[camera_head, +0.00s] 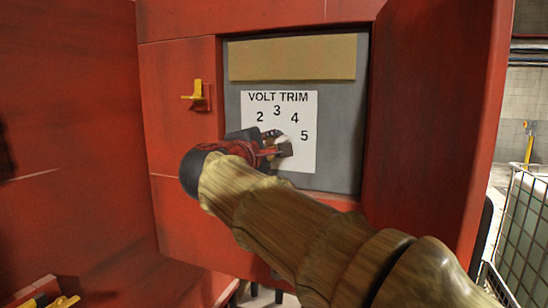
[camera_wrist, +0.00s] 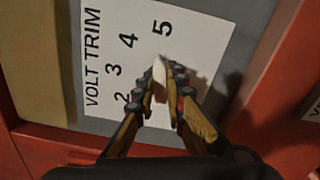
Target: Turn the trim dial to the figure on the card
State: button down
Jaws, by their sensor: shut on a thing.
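The white VOLT TRIM scale (camera_head: 308,163) is on the grey panel inside an open red cabinet. The figures 2, 3, 4 and 5 show in an arc, and my gripper covers the lower left part. It also shows in the wrist view (camera_wrist: 205,40), turned on its side. My gripper (camera_head: 277,146) is shut on the trim dial, whose pale part (camera_wrist: 160,72) shows between the fingertips in the wrist view. The fingers hide most of the dial, so I cannot tell which figure it points to. No card with a readable figure is in view.
A blank tan plate (camera_head: 292,57) is above the scale. The red cabinet door (camera_head: 430,110) stands open at the right. A yellow latch (camera_head: 196,91) sticks out left of the panel. A wire cage (camera_head: 522,225) stands at the far right.

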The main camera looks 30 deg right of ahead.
jog(key=shift+f+m+b, duration=0.1)
jog(key=shift+m+b, duration=0.5)
jog(key=shift+b, duration=0.05)
jog(key=c, duration=1.8)
grip_release()
jog(key=shift+c, duration=0.2)
jog(key=v, duration=1.2)
